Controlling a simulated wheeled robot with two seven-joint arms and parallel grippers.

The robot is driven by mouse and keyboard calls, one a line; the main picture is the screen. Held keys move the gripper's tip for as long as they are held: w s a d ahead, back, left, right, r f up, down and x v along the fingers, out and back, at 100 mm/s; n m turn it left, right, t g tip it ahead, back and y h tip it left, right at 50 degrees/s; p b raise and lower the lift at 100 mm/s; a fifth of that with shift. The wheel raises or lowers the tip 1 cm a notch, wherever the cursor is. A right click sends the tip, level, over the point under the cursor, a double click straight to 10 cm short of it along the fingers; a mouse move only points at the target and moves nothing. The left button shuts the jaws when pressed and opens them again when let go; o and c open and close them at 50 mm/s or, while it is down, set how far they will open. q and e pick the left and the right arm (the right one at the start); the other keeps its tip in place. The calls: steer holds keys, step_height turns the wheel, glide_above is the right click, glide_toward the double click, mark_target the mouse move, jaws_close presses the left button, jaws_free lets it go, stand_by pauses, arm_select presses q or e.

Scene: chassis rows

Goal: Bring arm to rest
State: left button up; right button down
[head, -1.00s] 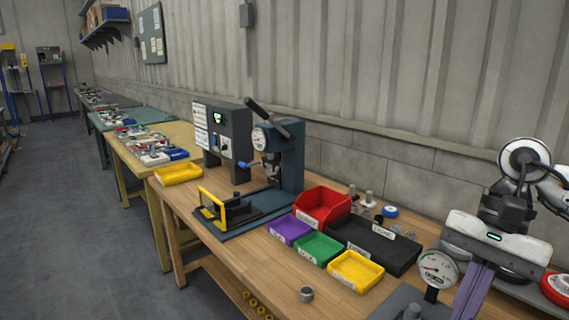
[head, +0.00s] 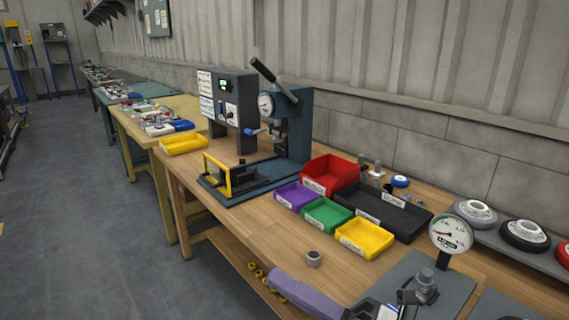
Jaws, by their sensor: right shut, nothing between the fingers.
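My right gripper (head: 279,281) is at the bottom of the head view, its long purple fingers pointing to the left and shut with nothing between them. It is near the front edge of the wooden workbench (head: 262,232), below a small grey metal ring (head: 314,258) and apart from it. The rest of the right arm is cut off by the lower edge. My left gripper is not in view.
A dial gauge on a stand (head: 450,234) and a grey plate (head: 455,290) are right of the gripper. Yellow (head: 365,238), green (head: 327,214), purple (head: 294,195), red (head: 331,173) and black bins (head: 408,217) stand behind it. A lever press (head: 291,125) stands further left.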

steer(key=d+f+m+t+h+b, duration=0.1)
steer(key=d+f+m+t+h, duration=0.2)
steer(key=d+f+m+h, duration=0.55)
steer(key=d+f+m+t+h+b, duration=0.1)
steer(key=f+m+t+h, duration=0.3)
steer(key=f+m, duration=1)
steer(key=s+d+f+m+g+h+b, duration=0.1)
steer(key=s+d+f+m+g+h, duration=0.1)
steer(key=s+f+m, duration=0.3)
steer(key=s+d+f+m+g+h, duration=0.3)
steer(key=s+f+m+g, duration=0.1)
steer(key=s+f, duration=0.7)
step_height(320, 180, down, 2)
steer(key=shift+d+f+m+g+b, duration=0.2)
steer(key=shift+d+m+g+b, duration=0.2)
steer(key=shift+g, duration=0.3)
steer(key=shift+w, duration=0.1)
